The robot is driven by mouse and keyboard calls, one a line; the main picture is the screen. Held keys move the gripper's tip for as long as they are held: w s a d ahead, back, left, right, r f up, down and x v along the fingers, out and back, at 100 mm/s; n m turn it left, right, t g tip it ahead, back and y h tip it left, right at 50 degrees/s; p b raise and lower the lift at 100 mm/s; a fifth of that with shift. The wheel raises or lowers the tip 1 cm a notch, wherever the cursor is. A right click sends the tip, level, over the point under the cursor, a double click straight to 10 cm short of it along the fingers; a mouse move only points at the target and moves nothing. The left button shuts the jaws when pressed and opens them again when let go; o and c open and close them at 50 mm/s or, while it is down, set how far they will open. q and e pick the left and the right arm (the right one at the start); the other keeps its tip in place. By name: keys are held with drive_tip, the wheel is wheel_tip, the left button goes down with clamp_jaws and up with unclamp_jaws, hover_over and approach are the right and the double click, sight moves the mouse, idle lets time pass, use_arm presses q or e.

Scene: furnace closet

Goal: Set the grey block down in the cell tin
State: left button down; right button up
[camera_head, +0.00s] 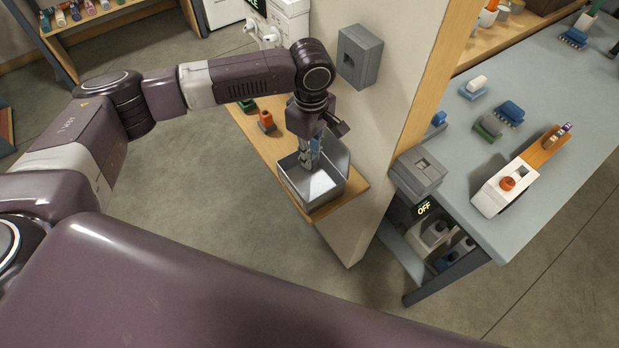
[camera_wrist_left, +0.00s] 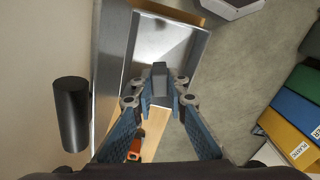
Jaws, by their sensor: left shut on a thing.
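The cell tin (camera_head: 331,192) is an open metal box with a pale bottom, standing on a narrow wooden shelf against the wall. In the left wrist view the tin (camera_wrist_left: 127,72) lies at the top, just beyond my fingertips. My left gripper (camera_head: 312,152) points down over the tin's back part. Its fingertips (camera_wrist_left: 159,88) are shut on the small grey block (camera_wrist_left: 159,70), which shows against the tin's opening. I cannot tell how high the block is above the tin's bottom. In the head view the block is hardly distinguishable between the fingers. My right gripper is out of view.
On the shelf (camera_head: 258,138) behind the tin stand an orange item (camera_head: 266,120) and a green one (camera_head: 246,104). The wall rises close beside the tin. Right of it are a grey box (camera_head: 417,171) and a workbench (camera_head: 560,105) with several small items. The floor left of the shelf is clear.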

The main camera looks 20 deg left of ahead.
use_arm(q)
drive_tip(key=shift+f, duration=1.3)
drive_tip(key=shift+f, duration=0.25)
drive_tip(key=c, duration=1.8)
unclamp_jaws()
drive_tip(key=shift+r, duration=0.1)
wheel_tip(320, 180, up, 12)
drive_tip(key=shift+f, duration=0.1)
